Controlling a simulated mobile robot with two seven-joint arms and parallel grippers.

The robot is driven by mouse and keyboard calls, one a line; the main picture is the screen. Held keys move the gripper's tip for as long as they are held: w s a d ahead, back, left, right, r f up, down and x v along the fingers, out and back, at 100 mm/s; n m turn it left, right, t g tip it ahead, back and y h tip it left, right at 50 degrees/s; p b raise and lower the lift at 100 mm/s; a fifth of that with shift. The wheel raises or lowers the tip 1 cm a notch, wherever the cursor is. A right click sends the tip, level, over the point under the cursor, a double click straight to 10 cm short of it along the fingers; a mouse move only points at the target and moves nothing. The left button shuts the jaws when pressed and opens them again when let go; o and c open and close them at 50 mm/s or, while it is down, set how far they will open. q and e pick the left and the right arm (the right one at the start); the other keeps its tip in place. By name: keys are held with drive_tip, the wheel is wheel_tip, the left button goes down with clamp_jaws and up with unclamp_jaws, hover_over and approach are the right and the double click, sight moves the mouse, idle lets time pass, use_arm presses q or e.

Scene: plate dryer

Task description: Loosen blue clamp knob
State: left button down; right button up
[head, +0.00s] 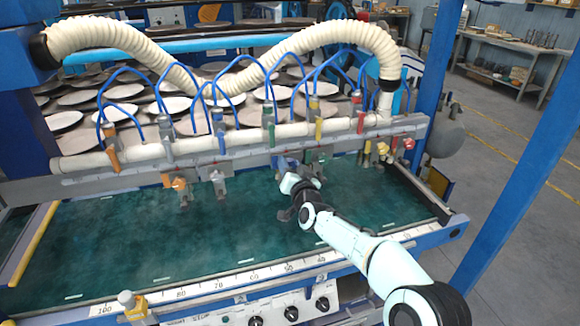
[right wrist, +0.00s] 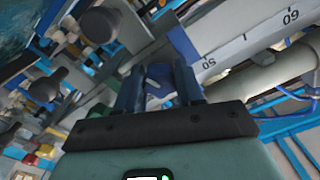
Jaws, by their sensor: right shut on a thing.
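The blue clamp knob (head: 282,162) sits on the clamp rail, right of the middle in the head view. My right gripper (head: 288,172) reaches it from the front, and its wrist partly covers the knob and its clamp. In the right wrist view, the fingers of my right gripper (right wrist: 158,88) are on both sides of the blue knob (right wrist: 158,73) and shut on it. The left gripper is not in view.
The clamp rail (head: 235,156) carries other knobs: orange (head: 179,184), grey (head: 218,177), yellow (head: 382,149) and red (head: 408,143). Blue hoses arch above it. The green bed (head: 130,235) in front is mostly clear. A blue post (head: 520,170) stands at the right.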

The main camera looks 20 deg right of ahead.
drive_tip(key=shift+f+n, duration=0.15)
drive_tip(key=shift+n, duration=0.95)
drive_tip(key=o, duration=1)
drive_tip(key=shift+o, duration=0.2)
drive_tip(key=shift+s, duration=0.15)
drive_tip(key=shift+s, duration=0.35)
drive_tip(key=s+b, duration=0.2)
drive_tip(key=s, duration=1)
drive_tip(key=shift+s+d, duration=0.25)
drive_tip(key=shift+d, duration=0.05)
